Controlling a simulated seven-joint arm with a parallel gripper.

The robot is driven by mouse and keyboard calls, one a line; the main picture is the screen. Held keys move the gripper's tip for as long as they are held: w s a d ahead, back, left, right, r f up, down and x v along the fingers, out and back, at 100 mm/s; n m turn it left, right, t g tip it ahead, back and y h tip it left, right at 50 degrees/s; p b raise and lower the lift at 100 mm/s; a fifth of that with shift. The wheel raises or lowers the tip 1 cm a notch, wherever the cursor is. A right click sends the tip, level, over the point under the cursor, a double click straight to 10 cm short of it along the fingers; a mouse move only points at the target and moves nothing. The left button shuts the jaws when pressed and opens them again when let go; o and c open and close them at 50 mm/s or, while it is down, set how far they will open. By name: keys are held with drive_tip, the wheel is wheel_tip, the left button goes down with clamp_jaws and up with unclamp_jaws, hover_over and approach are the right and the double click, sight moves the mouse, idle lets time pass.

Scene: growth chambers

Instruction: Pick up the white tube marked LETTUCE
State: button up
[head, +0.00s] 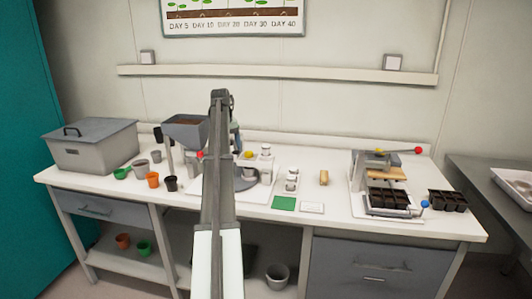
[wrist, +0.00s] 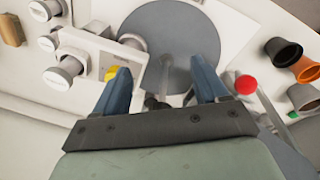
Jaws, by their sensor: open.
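Several small white tubes with grey bands stand on the bench in the head view, at a holder (head: 265,150) and in front of it (head: 292,172). In the wrist view, white tubes show at the upper left (wrist: 48,43), with one in a white block (wrist: 68,66) and another near the disc (wrist: 132,40). Their markings are too small to read, so I cannot tell which says LETTUCE. My gripper (wrist: 162,80) is open, its two blue fingers apart with no tube between them, above the grey disc (wrist: 175,42). In the head view my arm hides most of it.
A hopper (head: 186,131) and several pots (head: 152,180) stand left of my arm. A red ball (wrist: 246,85) is close beside the right finger and a yellow knob (wrist: 109,74) by the left. A press (head: 375,165) and black trays (head: 447,200) stand at right.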

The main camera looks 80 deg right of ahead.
sight(266, 145)
drive_tip(key=s+d+r+m+y, duration=0.1)
drive_tip(key=s+d+r+m, duration=0.1)
drive_tip(key=s+d+r, duration=0.4)
drive_tip(key=s+d+r+m, duration=0.2)
drive_tip(key=s+d+r, duration=0.15)
drive_tip(key=s, duration=0.45)
drive_tip(key=shift+t, duration=0.4)
drive_tip(key=f, duration=0.8)
drive_tip(key=shift+a, duration=0.2)
drive_tip(key=shift+w+a+f, duration=0.1)
drive_tip(key=shift+f, duration=1.2)
drive_tip(key=shift+a+f, duration=0.1)
drive_tip(key=shift+f, duration=1.15)
drive_tip(key=c, duration=1.2)
drive_tip(key=shift+r, duration=0.1)
